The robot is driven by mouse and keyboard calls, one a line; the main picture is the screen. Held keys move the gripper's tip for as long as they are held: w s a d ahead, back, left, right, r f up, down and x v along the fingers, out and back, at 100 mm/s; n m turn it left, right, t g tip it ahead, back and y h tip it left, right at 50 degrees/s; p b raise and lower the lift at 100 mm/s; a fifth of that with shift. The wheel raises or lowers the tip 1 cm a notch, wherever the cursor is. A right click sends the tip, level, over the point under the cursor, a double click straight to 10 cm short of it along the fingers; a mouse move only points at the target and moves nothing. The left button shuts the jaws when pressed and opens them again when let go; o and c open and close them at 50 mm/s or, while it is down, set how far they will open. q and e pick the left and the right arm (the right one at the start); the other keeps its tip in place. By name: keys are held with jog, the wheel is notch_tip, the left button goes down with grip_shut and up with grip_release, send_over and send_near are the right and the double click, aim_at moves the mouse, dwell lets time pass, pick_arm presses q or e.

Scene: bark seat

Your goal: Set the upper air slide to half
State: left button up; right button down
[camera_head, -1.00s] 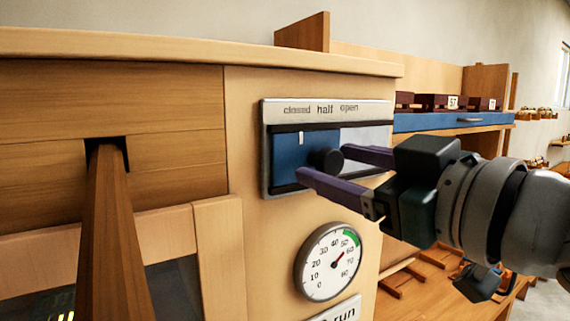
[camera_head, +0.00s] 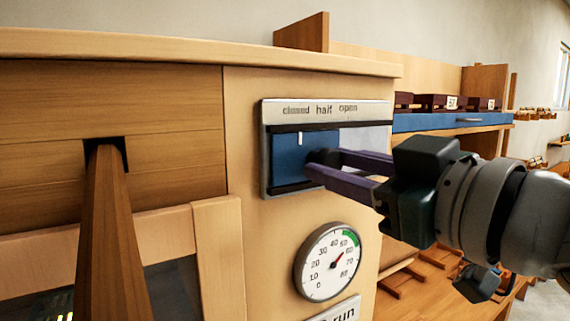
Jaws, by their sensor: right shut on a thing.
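The upper air slide is a blue plate (camera_head: 290,160) in a metal frame (camera_head: 265,140) on the wooden front, below the label words closed, half and open. A white index mark (camera_head: 300,139) on the plate stands between closed and half, nearer to closed. My right gripper (camera_head: 316,164) comes in from the right and is shut on the slide's dark knob (camera_head: 319,155), which its fingers partly hide. The right part of the slot, beyond the plate, shows pale. My left gripper is not in view.
A round dial gauge (camera_head: 328,262) sits just below the slide, with a sign (camera_head: 338,312) under it. A wooden beam (camera_head: 105,230) sticks out of a slot at left. A blue shelf (camera_head: 450,121) with small dark boxes stands behind my right arm.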

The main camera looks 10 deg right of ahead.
dwell(0.8)
jog(key=shift+w+d, duration=0.1)
jog(key=shift+d, duration=0.15)
jog(key=d, duration=0.1)
jog(key=w+d, duration=0.1)
jog(key=d, duration=0.1)
jog(key=shift+w+d, duration=0.1)
jog(key=shift+d, duration=0.05)
jog(key=c, duration=0.5)
grip_release()
